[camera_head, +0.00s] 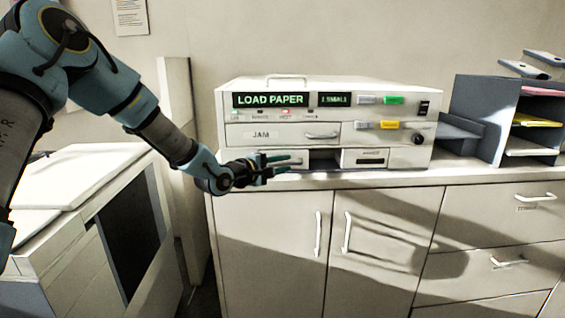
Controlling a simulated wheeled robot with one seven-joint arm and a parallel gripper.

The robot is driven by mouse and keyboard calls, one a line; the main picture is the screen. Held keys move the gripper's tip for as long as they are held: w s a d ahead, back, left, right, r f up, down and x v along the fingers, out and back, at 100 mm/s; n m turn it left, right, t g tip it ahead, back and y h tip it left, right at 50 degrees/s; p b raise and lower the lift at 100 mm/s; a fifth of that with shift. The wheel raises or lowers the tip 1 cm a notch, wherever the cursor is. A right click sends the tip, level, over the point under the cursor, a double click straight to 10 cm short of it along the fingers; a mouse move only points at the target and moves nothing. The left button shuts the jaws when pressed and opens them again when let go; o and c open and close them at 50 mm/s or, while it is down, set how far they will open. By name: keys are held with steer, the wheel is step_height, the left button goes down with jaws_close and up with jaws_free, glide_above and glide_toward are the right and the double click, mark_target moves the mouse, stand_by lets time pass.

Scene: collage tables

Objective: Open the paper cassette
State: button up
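A cream paper machine (390,150) stands on the counter, its green display reading "LOAD PAPER". My gripper (281,164) reaches in from the left, level with this panel.
Above is a drawer marked "JAM" (264,134) with its own handle. Green and yellow buttons and a dark knob (417,139) are at the right. A blue-grey paper rack (490,118) stands further right. Cabinets with handles (390,245) are below the counter.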

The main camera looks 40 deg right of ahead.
jaws_close()
steer(key=shift+f, duration=0.1)
stand_by(1.4)
